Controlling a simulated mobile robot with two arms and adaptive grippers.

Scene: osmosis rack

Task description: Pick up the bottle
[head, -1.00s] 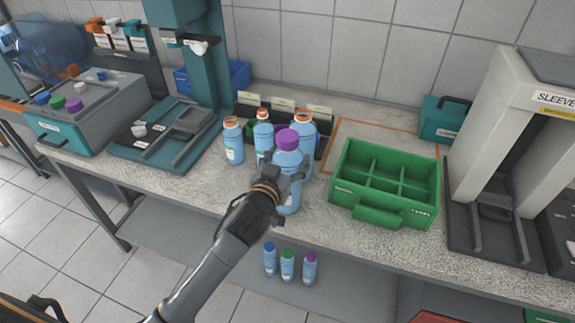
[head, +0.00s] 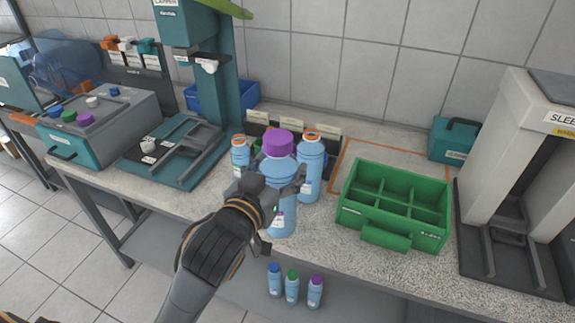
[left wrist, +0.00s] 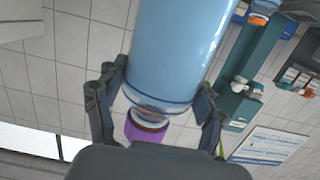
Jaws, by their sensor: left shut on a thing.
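A blue bottle with a purple cap (head: 280,205) is in my left gripper (head: 280,185) in the head view. The fingers are shut around its upper part, and it looks upright, held up in front of the other bottles. The left wrist view shows the bottle's blue body (left wrist: 180,45) between the two fingers (left wrist: 155,105), with its purple cap (left wrist: 143,130) close to the palm. Blue bottles with orange caps stand behind it, one on the left (head: 240,156) and one on the right (head: 310,168). My right gripper is not in view.
A green divided crate (head: 372,228) stands on the counter at right, beside an orange-outlined area (head: 390,160). A grey machine (head: 510,150) is farther right, and a teal press (head: 220,100) at left. Several small bottles (head: 292,288) stand below the counter.

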